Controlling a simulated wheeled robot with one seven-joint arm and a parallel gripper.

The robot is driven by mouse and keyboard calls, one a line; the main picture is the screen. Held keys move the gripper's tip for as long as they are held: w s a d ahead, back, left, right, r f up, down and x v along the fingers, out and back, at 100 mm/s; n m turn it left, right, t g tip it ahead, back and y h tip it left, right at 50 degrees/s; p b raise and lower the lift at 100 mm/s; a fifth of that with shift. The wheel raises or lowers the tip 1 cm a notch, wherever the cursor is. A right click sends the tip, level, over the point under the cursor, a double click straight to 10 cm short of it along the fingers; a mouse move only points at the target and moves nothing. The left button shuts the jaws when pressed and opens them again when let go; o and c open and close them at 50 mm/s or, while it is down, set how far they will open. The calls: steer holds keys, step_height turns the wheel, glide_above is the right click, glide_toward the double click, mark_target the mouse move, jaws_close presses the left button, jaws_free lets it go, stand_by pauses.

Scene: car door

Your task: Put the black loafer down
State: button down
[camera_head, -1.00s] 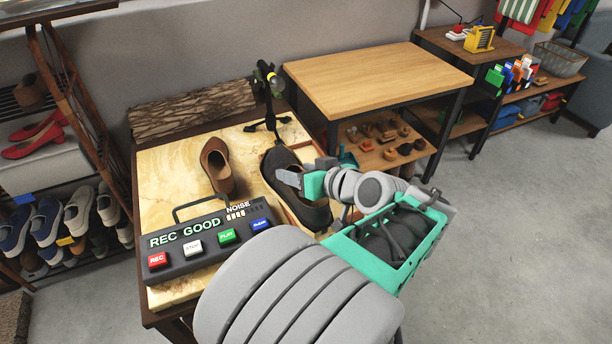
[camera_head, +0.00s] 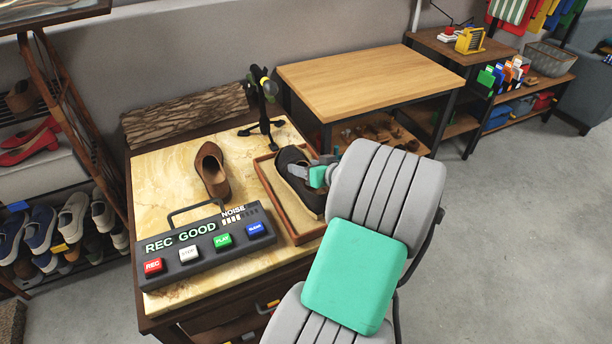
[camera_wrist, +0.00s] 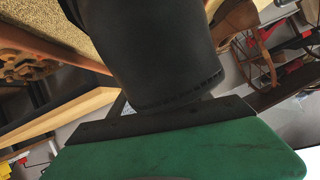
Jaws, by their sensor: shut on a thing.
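The black loafer (camera_head: 297,182) is at the right side of the marble-topped table, over a shallow wooden-rimmed tray (camera_head: 267,192). My gripper (camera_head: 312,172) is shut on the loafer's right side near its opening. Whether the sole touches the tray floor I cannot tell. In the wrist view the loafer (camera_wrist: 150,50) is a large dark shape close in front of my green gripper body, with gritty tan material at the upper left. My arm covers the area just right of the tray.
A recorder box with colored buttons (camera_head: 205,243) lies at the front. A wooden table (camera_head: 370,80) stands at the back right. A shoe rack (camera_head: 60,150) is at the left.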

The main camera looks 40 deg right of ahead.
steer(key=shift+f, duration=1.35)
steer(key=shift+f, duration=0.1)
steer(key=shift+c, duration=2.3)
jaws_free()
steer(key=shift+s+r, duration=0.2)
steer(key=v, duration=1.1)
steer(key=shift+s+a+r, duration=0.15)
steer(key=shift+s+r, duration=0.05)
steer(key=shift+s, duration=0.05)
